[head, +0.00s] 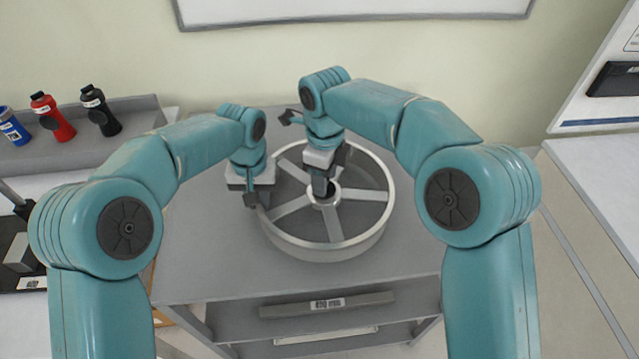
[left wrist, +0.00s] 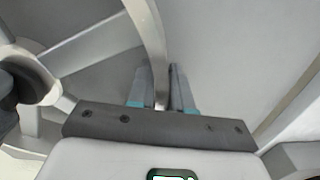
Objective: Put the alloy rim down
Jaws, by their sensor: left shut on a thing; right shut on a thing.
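The alloy rim (head: 372,196) is a silver wheel with several spokes, at the middle of the grey table's top. It lies flat there; whether it touches the top or hangs just above it I cannot tell. My left gripper (head: 254,198) is shut on the rim's left edge. In the left wrist view, the rim's curved wall (left wrist: 150,40) passes between the fingers of this gripper (left wrist: 161,90). My right gripper (head: 322,190) is at the rim's hub and shut on it, with its fingertips partly hidden in the hub opening.

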